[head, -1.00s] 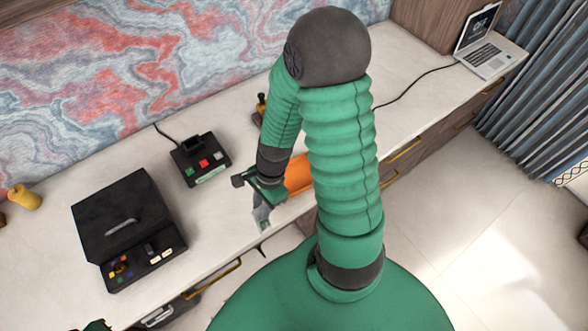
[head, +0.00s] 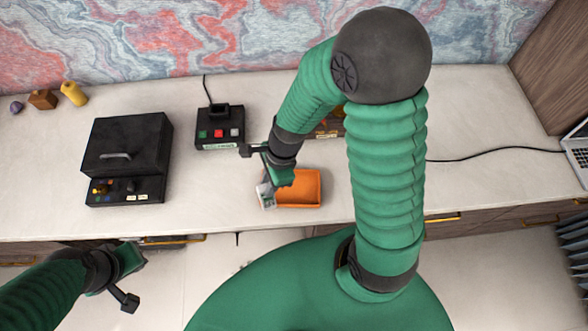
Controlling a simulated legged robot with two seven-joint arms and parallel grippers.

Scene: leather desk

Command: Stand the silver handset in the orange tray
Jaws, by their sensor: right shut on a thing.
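The orange tray (head: 303,189) sits near the front edge of the desk, partly behind my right arm. My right gripper (head: 268,184) is shut on the silver handset (head: 266,196), which hangs at the left side of the tray. I cannot tell whether the handset touches the tray or the desk. My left gripper (head: 130,278) is in front of the desk at the lower left, clear of everything. Its fingers look spread, with nothing between them.
A black box with a control panel (head: 128,158) stands left on the desk. A black device with coloured buttons (head: 219,129) stands behind the tray. A yellow bottle (head: 74,93) and a brown block (head: 43,99) are far left. A laptop (head: 577,150) is at the right edge.

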